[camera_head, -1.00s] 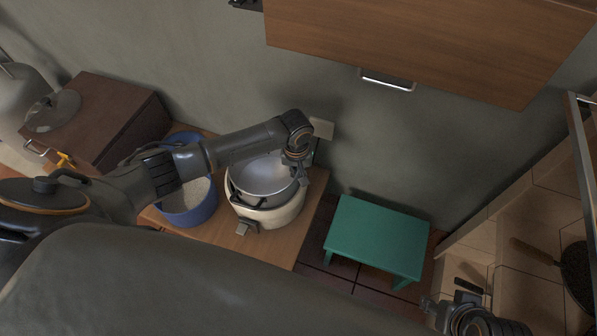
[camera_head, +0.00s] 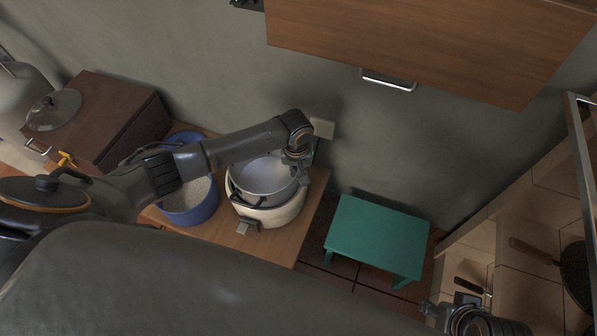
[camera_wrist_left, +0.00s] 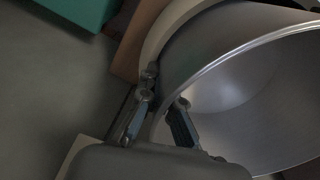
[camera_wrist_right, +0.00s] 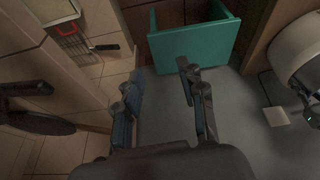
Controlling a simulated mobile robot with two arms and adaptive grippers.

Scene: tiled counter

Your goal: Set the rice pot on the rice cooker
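The rice pot (camera_head: 266,178), a silver metal bowl with dark side handles, sits in the mouth of the white rice cooker (camera_head: 268,217), its rim above the cooker's rim. My left gripper (camera_head: 299,172) is at the pot's right side. In the left wrist view its fingers (camera_wrist_left: 165,102) close from both sides on the pot's edge (camera_wrist_left: 270,42), one outside and one inside; the exact contact is hidden. How deep the pot sits cannot be seen. My right gripper (camera_wrist_right: 155,85) is open and empty, low at the right of the head view (camera_head: 445,310).
A blue pot (camera_head: 195,205) of pale contents stands left of the cooker. A brown box (camera_head: 118,120) with a glass lid is at the far left. A green stool (camera_head: 375,238) stands right of the wooden counter (camera_head: 308,215). A cabinet (camera_head: 420,45) hangs above.

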